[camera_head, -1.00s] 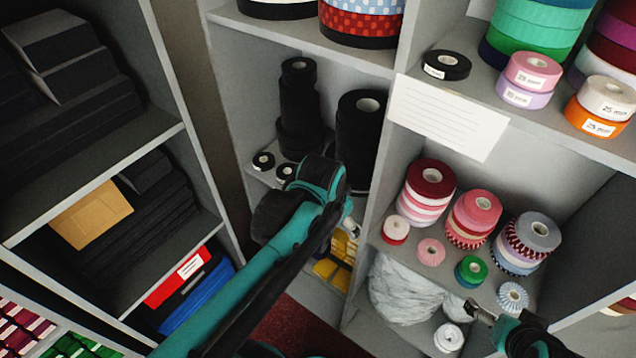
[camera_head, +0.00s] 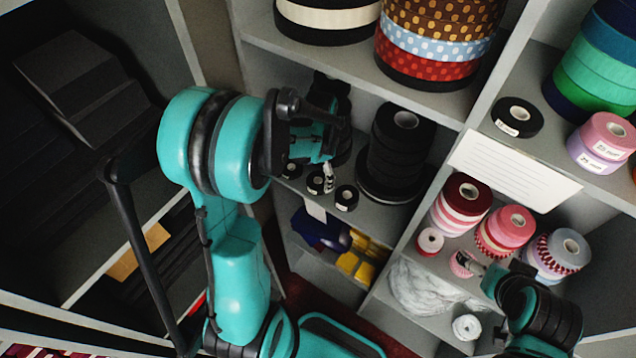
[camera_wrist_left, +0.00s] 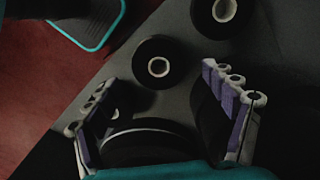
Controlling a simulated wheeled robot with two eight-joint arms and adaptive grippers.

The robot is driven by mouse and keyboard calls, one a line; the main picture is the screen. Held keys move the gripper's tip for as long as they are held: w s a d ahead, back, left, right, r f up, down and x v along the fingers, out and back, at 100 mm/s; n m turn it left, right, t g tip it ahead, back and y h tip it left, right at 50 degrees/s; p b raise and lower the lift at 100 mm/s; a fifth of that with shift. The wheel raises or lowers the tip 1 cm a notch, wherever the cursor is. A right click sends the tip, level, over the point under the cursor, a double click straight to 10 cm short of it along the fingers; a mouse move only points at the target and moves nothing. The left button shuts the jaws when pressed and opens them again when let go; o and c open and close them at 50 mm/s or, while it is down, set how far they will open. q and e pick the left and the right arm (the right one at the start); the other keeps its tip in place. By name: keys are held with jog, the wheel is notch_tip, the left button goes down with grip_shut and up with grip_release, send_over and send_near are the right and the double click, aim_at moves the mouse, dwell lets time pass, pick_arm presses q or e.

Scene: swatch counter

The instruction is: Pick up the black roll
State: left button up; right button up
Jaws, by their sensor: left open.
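Several black rolls show in the head view. Small ones lie on the middle shelf, one at the front (camera_head: 346,197), and a wide stack (camera_head: 396,150) stands behind them to the right. My left gripper (camera_head: 328,178) is over the small rolls and hides part of them and of a stack behind. In the left wrist view my left gripper (camera_wrist_left: 165,108) is open. A small black roll (camera_wrist_left: 158,62) with a pale core lies just beyond its fingertips, and another (camera_wrist_left: 218,14) sits at the top edge. My right gripper (camera_head: 466,262) is by the pink rolls; its jaws are too small to judge.
A shelf divider with a white paper label (camera_head: 510,170) stands right of the black rolls. Red and pink ribbon stacks (camera_head: 460,203) fill the compartment beyond it. Patterned rolls (camera_head: 435,48) stand on the shelf above. Yellow items (camera_head: 362,258) lie below.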

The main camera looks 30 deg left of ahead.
pick_arm(q)
notch_tip(320, 180, down, 2)
jog(key=shift+f, duration=0.1)
jog(key=c, duration=1.3)
jog(key=shift+o, duration=0.2)
